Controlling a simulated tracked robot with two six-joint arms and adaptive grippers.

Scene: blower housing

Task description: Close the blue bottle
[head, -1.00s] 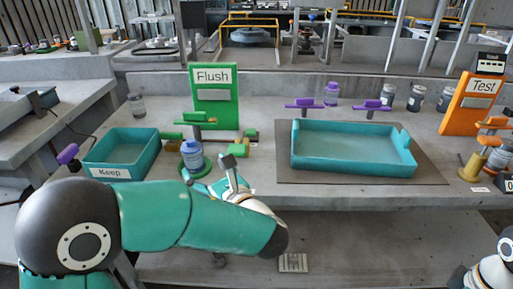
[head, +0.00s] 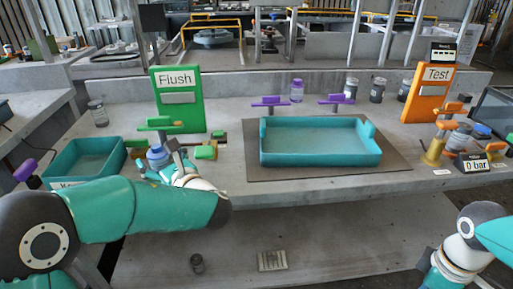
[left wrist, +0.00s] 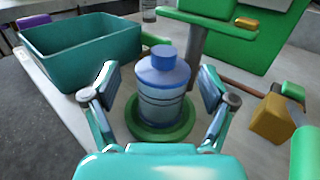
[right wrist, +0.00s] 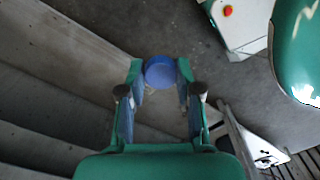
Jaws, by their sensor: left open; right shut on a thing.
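The blue bottle (left wrist: 163,90) stands upright on a round green base (left wrist: 160,132), with a blue shoulder and a narrower blue top. It also shows in the head view (head: 157,158) in front of the green Flush sign. My left gripper (left wrist: 156,88) is open, one finger on each side of the bottle, with gaps visible; in the head view (head: 168,160) it is at the bottle. My right gripper (right wrist: 160,80) is shut on a round blue cap (right wrist: 160,72), held away from the table.
A teal Keep bin (head: 85,158) stands left of the bottle, and a larger teal tray (head: 320,158) lies on a mat to the right. The green Flush sign (head: 178,98) and a green lever (head: 158,124) rise behind. An orange Test station (head: 428,92) stands far right.

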